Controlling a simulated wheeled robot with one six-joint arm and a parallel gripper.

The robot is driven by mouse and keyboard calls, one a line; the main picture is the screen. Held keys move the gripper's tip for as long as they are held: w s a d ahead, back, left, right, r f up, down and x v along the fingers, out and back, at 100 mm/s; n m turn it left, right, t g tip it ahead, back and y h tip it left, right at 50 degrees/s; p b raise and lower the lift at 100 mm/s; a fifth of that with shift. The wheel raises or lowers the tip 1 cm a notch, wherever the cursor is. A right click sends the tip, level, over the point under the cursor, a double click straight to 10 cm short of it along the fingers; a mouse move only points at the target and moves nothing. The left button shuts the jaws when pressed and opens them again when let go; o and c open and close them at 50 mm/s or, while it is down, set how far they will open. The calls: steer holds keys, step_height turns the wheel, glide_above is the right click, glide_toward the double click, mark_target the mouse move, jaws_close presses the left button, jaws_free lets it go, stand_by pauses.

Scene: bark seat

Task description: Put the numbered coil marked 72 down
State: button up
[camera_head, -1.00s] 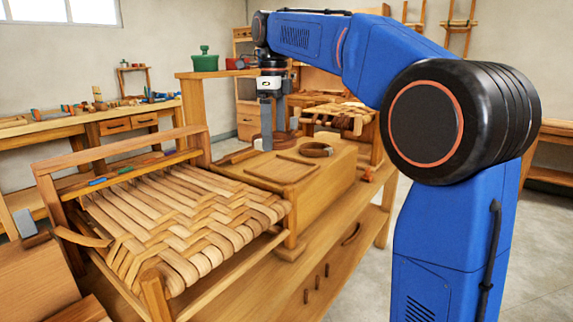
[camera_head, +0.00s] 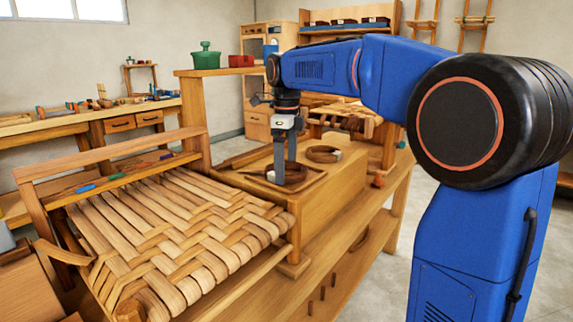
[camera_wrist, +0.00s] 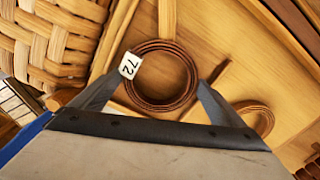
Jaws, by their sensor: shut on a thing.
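The coil marked 72 (camera_wrist: 160,104) is a brown wound ring with a white tag (camera_wrist: 130,65) in the wrist view. My gripper (camera_wrist: 163,82) is shut on it, one finger at each side. In the head view my gripper (camera_head: 284,180) points down over the shallow wooden tray (camera_head: 262,190), and the coil (camera_head: 299,172) shows behind the fingers, low at the tray. I cannot tell whether it touches the tray floor. The tag is not readable in the head view.
A second brown coil (camera_head: 323,153) lies on the wooden top just behind the tray; it also shows in the wrist view (camera_wrist: 268,120). A woven bark seat (camera_head: 190,235) stands close on the left. A green pot (camera_head: 207,56) stands on a raised shelf behind.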

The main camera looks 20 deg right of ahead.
steer(key=shift+f, duration=0.15)
steer(key=o, duration=0.7)
steer(key=shift+o, duration=0.2)
step_height(320, 180, up, 12)
steer(key=shift+r, duration=0.2)
